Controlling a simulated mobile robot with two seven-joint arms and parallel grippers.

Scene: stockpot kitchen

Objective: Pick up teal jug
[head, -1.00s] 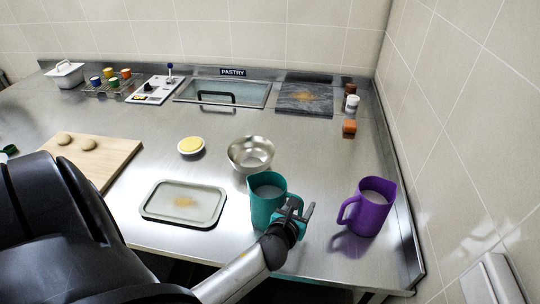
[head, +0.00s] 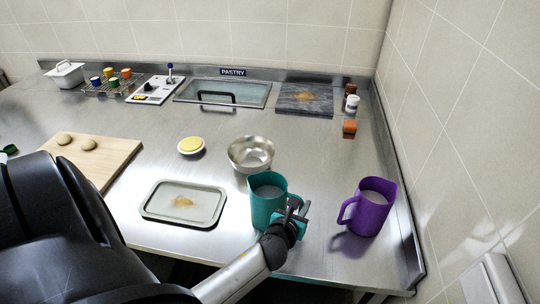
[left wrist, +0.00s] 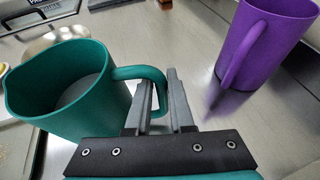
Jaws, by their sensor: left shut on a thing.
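The teal jug (head: 266,203) stands upright on the steel counter, near its front edge, with pale contents inside. In the left wrist view the jug (left wrist: 78,95) is at the left, its handle (left wrist: 148,76) reaching right to the fingers. My left gripper (head: 298,206) is at the jug's right side, shut on the handle. In the left wrist view the gripper's fingers (left wrist: 163,98) have the handle's outer part between them. The base of the jug is partly hidden by my left arm in the head view. My right gripper is not in view.
A purple jug (head: 370,207) stands close to the right of the left gripper. A metal bowl (head: 251,155) is just behind the teal jug, and a grey tray (head: 150,207) lies to its left. The wall (head: 450,130) bounds the counter on the right.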

